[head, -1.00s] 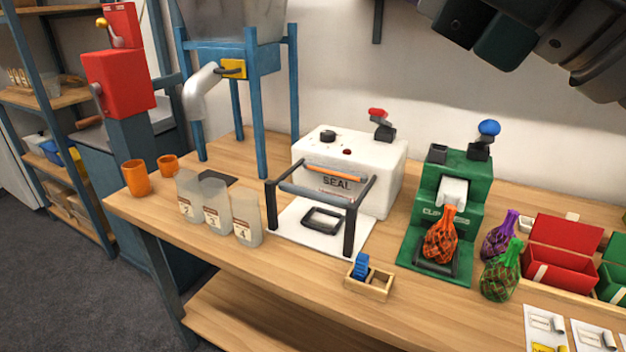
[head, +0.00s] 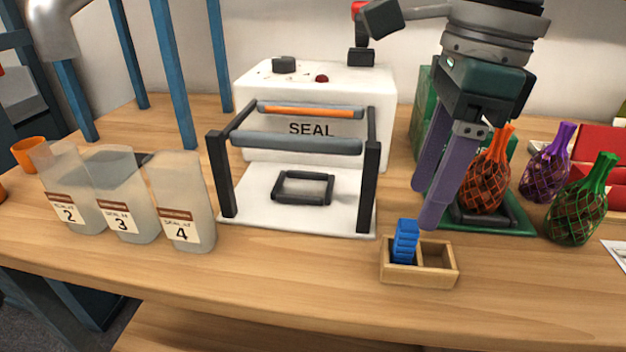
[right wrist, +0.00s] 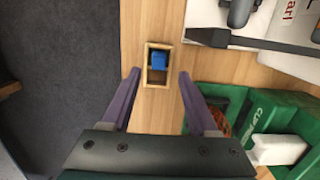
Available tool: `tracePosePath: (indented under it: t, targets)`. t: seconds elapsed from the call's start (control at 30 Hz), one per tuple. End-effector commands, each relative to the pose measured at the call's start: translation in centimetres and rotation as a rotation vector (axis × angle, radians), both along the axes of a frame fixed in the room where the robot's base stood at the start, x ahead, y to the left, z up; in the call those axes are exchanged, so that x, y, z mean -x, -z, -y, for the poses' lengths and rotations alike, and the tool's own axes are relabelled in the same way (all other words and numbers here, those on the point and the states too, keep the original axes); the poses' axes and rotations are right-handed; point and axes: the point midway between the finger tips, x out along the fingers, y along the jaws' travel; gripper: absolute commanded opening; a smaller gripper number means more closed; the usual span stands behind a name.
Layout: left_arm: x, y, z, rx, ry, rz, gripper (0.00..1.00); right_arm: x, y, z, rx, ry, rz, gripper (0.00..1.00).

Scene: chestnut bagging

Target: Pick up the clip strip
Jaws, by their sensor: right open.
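The blue clip strip (head: 405,241) stands upright in the left compartment of a small wooden box (head: 432,279) near the table's front edge. The box's right compartment looks empty. My right gripper (head: 427,204) is open and empty, its purple fingers pointing down just above and behind the box. In the right wrist view the clip strip (right wrist: 158,60) lies in the wooden box (right wrist: 157,83), ahead of and between the two fingertips (right wrist: 158,75). The strip is apart from both fingers. My left gripper is not in view.
The white seal machine (head: 310,120) stands behind and left of the box. Bags 2, 3 and 4 (head: 178,200) stand at left. The green clip machine (head: 420,120) with an orange net bag (head: 488,180) is close behind my right gripper. Purple (head: 547,165) and green (head: 583,205) net bags stand at right.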

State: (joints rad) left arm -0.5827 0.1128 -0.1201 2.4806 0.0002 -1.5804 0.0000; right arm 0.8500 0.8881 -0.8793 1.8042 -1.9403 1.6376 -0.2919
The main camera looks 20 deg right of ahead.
Motion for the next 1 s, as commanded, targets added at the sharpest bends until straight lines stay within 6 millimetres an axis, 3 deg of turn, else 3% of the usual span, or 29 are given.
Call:
tracePosePath:
  t: [0.4,0.67,1.0]
  targets:
    - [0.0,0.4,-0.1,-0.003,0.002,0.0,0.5,-0.1,5.3,-0.9,-0.003,0.0,-0.001,0.6]
    - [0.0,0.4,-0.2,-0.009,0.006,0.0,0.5,-0.2,5.5,-0.9,-0.003,0.0,0.001,0.6]
    - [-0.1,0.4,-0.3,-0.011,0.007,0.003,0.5,-0.2,5.5,-1.0,-0.003,0.0,0.001,0.22]
